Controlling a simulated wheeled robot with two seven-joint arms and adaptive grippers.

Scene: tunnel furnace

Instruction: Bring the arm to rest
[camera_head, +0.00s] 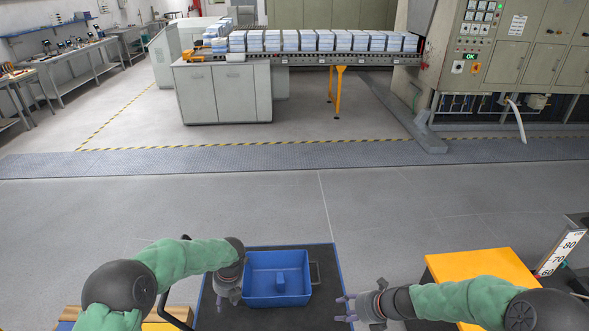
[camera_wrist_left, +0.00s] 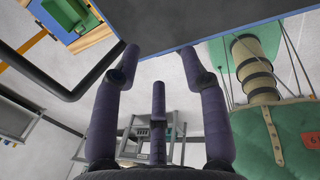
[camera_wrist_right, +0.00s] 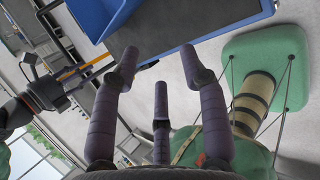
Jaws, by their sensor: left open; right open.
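My left gripper (camera_head: 230,296) is at the left side of a blue bin (camera_head: 262,293) that sits on a dark, blue-edged platform in the head view. In the left wrist view its three purple fingers (camera_wrist_left: 158,85) are spread, with nothing between them. My right gripper (camera_head: 346,307) is to the right of the bin, apart from it, with its fingers pointing left. In the right wrist view its fingers (camera_wrist_right: 160,85) are also spread and empty. Both arms have green sleeves and bend inward in the head view.
The dark platform (camera_head: 322,262) has bare room around the bin. A yellow-topped block (camera_head: 480,265) and a numbered scale (camera_head: 556,258) stand at the right. Open grey floor lies ahead, up to a conveyor (camera_head: 310,57) with stacked pieces and a furnace cabinet (camera_head: 515,50).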

